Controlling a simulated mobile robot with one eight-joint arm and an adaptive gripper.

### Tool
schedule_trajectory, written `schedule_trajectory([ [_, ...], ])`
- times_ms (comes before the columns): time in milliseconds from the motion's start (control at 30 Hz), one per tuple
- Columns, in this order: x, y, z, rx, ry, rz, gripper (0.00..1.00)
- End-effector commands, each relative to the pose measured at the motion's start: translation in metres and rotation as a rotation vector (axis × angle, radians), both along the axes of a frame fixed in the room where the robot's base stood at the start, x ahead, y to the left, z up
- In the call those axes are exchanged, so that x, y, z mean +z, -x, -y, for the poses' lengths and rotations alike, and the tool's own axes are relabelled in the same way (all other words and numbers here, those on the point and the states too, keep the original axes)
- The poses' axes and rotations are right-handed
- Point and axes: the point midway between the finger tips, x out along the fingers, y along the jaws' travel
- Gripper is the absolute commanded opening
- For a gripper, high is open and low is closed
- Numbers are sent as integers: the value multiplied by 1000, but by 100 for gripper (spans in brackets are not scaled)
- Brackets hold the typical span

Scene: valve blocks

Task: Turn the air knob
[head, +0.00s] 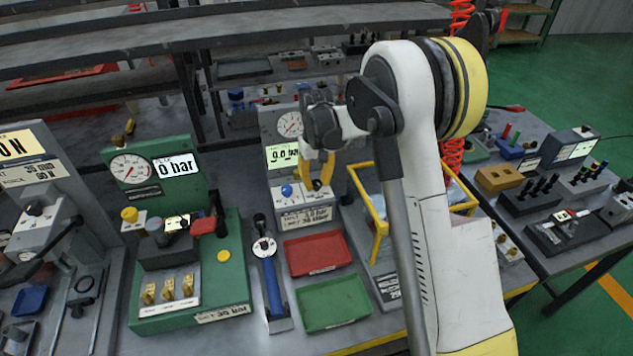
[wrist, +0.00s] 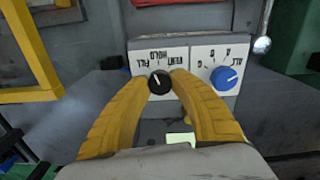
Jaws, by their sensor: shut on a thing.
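A black round knob (wrist: 159,82) with a white pointer line sits on a white plate marked FILL, VENT and HOLD, upside down in the wrist view. My gripper (wrist: 159,88) has its two yellow fingers closed around this knob, one on each side. No label reading "air" is legible.
A red tray (head: 316,253) and a green tray (head: 334,302) lie in front of the unit. A yellow frame (head: 379,222) stands close on the right. A blue-handled tool (head: 271,285) and a green gauge station (head: 205,265) are to the left.

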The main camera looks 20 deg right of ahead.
Motion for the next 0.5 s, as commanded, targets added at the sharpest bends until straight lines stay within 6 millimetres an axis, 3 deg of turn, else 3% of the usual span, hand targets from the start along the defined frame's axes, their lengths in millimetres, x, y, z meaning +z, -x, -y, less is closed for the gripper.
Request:
schedule_trajectory([
  [500,0,0,0,371,0,1,0],
])
